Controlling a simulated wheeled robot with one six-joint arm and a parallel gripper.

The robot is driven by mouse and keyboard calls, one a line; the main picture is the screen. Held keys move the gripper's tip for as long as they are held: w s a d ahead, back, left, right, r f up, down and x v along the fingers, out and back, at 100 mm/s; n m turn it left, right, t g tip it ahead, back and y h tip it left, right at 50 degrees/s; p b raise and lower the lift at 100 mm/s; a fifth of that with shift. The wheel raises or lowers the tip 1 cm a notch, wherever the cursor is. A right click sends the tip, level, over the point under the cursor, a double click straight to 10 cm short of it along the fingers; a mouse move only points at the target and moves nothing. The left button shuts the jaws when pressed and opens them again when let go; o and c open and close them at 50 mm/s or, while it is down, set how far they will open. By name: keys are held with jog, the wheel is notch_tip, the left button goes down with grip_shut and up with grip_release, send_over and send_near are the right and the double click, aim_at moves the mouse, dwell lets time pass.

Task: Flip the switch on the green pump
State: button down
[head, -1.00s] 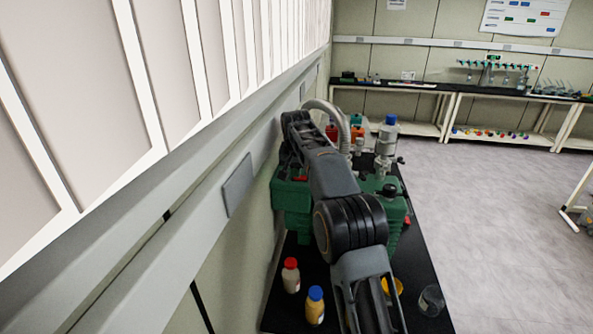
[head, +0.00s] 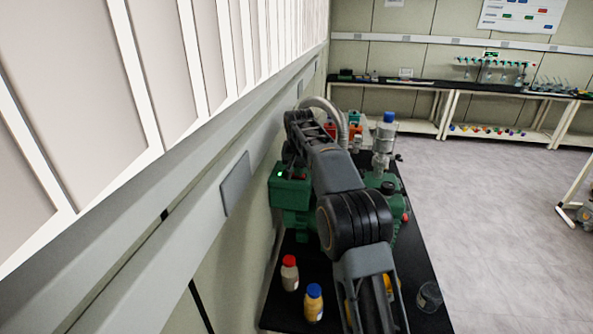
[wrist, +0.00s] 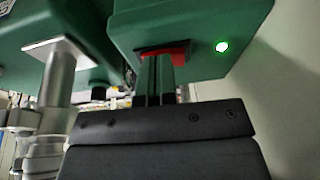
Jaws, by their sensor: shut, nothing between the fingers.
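The green pump (head: 290,192) stands on the black bench against the wall, left of my arm in the head view. A small green light glows on it, and it also shows bright in the wrist view (wrist: 222,47). In the wrist view the pump's green housing (wrist: 205,18) carries a red switch (wrist: 180,52). My gripper (wrist: 156,62) is shut and empty, its fingertips at the red switch and partly covering it. I cannot tell whether they touch. In the head view my arm hides part of the pump and the switch is not clearly visible.
A red-capped bottle (head: 289,275), a blue-capped yellow bottle (head: 313,303) and a glass jar (head: 429,297) stand on the near bench. Another green unit (head: 390,205) with metal fittings and a grey hose (head: 325,106) are close to my arm. The wall runs along the left.

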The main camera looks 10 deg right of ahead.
jog(key=shift+r, duration=0.15)
notch_tip(320, 180, up, 4)
jog(key=p, duration=0.4)
jog(key=shift+d+p, duration=0.15)
jog(key=shift+p, duration=0.15)
jog(key=v, duration=0.9)
jog(key=shift+s+r, duration=0.25)
jog(key=shift+r, duration=0.1)
jog(key=shift+w+a+r+b, duration=0.15)
jog(key=shift+w+a+b, duration=0.2)
jog(key=shift+a, duration=0.25)
